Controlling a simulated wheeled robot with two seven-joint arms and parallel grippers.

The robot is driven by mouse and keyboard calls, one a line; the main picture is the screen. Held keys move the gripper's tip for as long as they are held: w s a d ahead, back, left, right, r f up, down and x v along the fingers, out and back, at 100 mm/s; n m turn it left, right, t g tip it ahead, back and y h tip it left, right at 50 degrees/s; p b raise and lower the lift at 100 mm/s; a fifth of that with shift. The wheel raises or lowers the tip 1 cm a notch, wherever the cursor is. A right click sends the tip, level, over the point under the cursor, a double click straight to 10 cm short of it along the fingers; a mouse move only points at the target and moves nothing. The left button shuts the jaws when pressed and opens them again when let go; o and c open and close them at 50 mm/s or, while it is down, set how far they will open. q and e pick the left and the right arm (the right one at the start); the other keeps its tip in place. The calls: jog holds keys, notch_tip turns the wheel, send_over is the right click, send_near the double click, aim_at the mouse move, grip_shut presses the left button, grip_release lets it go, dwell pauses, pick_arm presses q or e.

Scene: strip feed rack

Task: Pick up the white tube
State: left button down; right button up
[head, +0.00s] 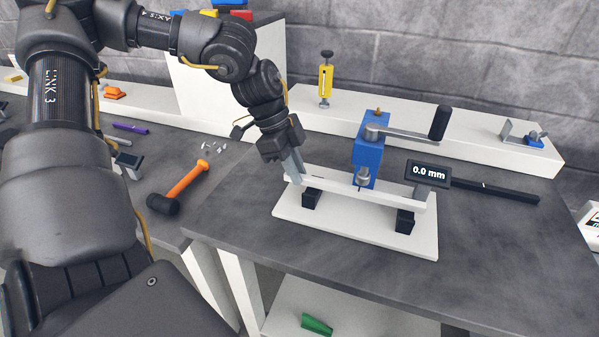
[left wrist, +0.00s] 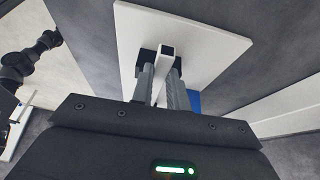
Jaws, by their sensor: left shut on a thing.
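The white tube (head: 335,181) is a long square bar lying level across two black supports (head: 405,219) on a white base plate (head: 350,224). My left gripper (head: 293,171) comes down from above and is shut on the tube's left end. In the left wrist view the fingers (left wrist: 161,80) sit on either side of the tube, whose open square end (left wrist: 167,52) shows. The tube appears to rest on its supports still. A blue press (head: 369,150) with a lever stands over the tube's middle.
A small display (head: 428,173) reading 0.0 mm stands by the tube's right end. A white ledge (head: 470,143) with a yellow tool (head: 325,80) runs behind. A hammer (head: 186,180) with an orange handle lies on the left table. The dark tabletop in front is clear.

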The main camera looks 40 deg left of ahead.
aim_at(305, 176)
pick_arm(q)
notch_tip(305, 176, up, 3)
jog(key=shift+p, duration=0.7)
jog(key=s+a+p, duration=0.3)
jog(key=a+p, duration=0.1)
jog(key=a, duration=0.4)
jog(key=s+a+p, duration=0.3)
jog(key=a+p, duration=0.1)
jog(key=a, duration=0.5)
jog(key=shift+f, duration=0.35)
pick_arm(e)
notch_tip(305, 176, up, 10)
jog(key=a, duration=0.1)
jog(key=shift+s+a+f, duration=0.25)
jog(key=shift+s+a, duration=0.05)
jog(key=shift+s, duration=0.05)
pick_arm(q)
jog(key=shift+f, duration=0.15)
pick_arm(e)
jog(key=shift+f, duration=0.15)
pick_arm(q)
jog(key=shift+f+b, duration=0.35)
jog(key=shift+b, duration=0.1)
pick_arm(e)
jog(key=shift+a+f, duration=0.25)
jog(key=shift+a, duration=0.05)
jog(key=shift+r, duration=0.1)
